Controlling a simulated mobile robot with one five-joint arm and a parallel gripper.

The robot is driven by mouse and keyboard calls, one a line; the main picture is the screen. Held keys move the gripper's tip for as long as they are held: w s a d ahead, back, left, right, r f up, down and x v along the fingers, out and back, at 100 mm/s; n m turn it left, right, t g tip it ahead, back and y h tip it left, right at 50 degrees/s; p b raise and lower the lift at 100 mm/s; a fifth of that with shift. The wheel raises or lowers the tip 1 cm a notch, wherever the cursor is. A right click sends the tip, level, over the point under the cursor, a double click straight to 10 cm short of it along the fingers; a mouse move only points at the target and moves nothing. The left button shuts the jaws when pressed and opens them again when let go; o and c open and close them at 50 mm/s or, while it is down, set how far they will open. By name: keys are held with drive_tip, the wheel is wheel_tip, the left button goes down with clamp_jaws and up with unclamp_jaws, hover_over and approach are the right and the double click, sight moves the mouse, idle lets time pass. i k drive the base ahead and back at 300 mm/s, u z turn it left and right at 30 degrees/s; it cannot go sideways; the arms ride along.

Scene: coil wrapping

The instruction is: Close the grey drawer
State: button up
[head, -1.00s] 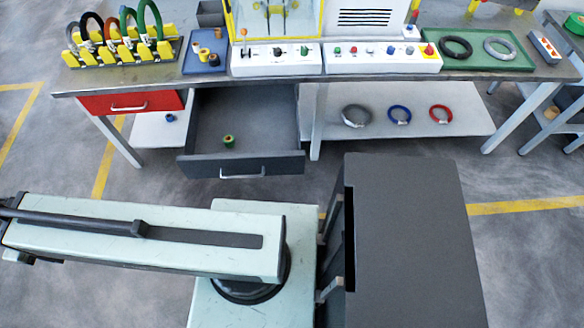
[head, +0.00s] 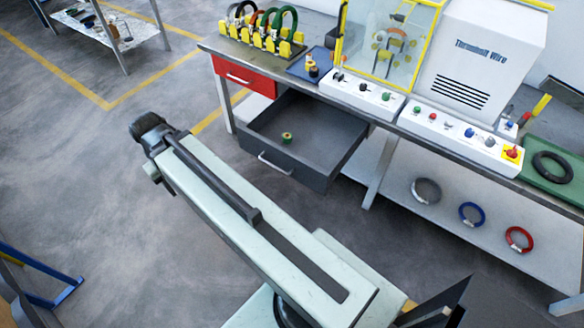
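The grey drawer (head: 322,176) is pulled out from under the workbench (head: 393,123), in the middle of the head view. Its front panel, with a pale bar handle (head: 276,163), faces toward me. A small green and yellow spool (head: 287,138) stands on the drawer floor. My arm reaches across the lower middle of the view, in front of the drawer and apart from it. My gripper is not visible; only arm links show.
A closed red drawer (head: 240,77) sits left of the grey one. Coils, one grey (head: 426,190), one blue (head: 472,214) and one red (head: 518,239), lie on the lower shelf. A machine with a yellow-framed guard (head: 388,40) stands on the bench. Open floor lies to the left.

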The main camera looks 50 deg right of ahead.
sight(325, 136)
drive_tip(key=z, duration=1.25)
drive_tip(key=i, duration=1)
drive_tip(key=u, duration=0.9)
drive_tip(key=k, duration=1.4)
drive_tip(key=u, duration=0.7)
drive_tip(key=i, duration=1.45)
drive_tip(key=u, duration=0.35)
